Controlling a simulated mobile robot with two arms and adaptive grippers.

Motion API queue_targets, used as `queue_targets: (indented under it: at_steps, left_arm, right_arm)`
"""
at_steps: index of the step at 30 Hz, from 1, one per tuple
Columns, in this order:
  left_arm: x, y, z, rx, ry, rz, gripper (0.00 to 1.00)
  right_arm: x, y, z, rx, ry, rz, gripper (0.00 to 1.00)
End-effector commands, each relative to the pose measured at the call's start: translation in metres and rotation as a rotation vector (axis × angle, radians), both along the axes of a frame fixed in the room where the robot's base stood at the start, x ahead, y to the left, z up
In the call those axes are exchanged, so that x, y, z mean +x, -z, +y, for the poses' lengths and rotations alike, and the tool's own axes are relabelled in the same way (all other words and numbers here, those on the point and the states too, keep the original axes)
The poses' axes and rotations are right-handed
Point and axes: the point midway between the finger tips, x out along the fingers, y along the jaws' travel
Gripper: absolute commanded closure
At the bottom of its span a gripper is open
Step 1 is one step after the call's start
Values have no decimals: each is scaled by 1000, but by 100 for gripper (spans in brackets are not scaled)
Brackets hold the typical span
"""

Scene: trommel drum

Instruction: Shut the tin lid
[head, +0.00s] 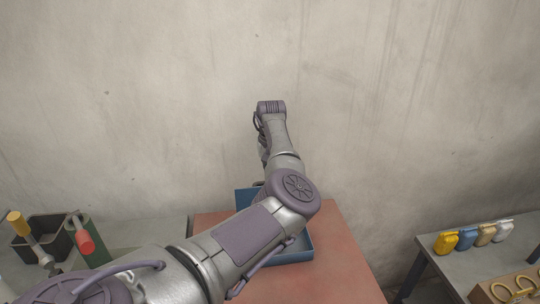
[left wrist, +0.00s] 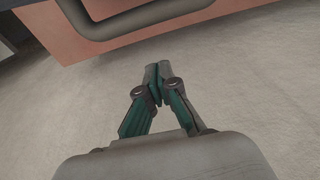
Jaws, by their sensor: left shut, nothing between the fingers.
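A blue box-like thing (head: 297,257) stands on the red table top (head: 345,262), mostly hidden behind my left arm. It may be the tin; I cannot tell whether its lid is open. My left arm reaches from the lower left across it toward the wall. Its gripper does not show clearly in the head view. In the left wrist view my left gripper (left wrist: 158,72) is shut and empty, with its fingertips together. It points toward a red-orange panel with a dark grey bar and touches nothing that I can see. My right gripper is not in view.
A grey bench (head: 150,233) at left holds a black bin (head: 50,240) and a red-ended tool (head: 84,243). A grey table (head: 455,268) at right carries yellow, blue, tan and white containers. A bare wall (head: 400,110) stands behind; a gap separates the red and right tables.

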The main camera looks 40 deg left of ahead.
Motion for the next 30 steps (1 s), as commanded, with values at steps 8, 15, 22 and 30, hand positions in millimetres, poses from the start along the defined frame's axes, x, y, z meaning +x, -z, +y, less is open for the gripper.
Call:
queue_targets:
  at_steps: [8,15,22,30]
  left_arm:
    - [-16,-11,-24,1,0,-5,100]
    - [-22,-10,-29,2,0,-3,100]
    - [-22,-10,-29,1,0,-3,100]
    - [-20,-12,-28,26,1,-23,100]
  right_arm:
    - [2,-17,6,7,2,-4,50]
    - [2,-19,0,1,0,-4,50]
    - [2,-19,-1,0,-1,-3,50]
    - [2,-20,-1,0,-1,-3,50]
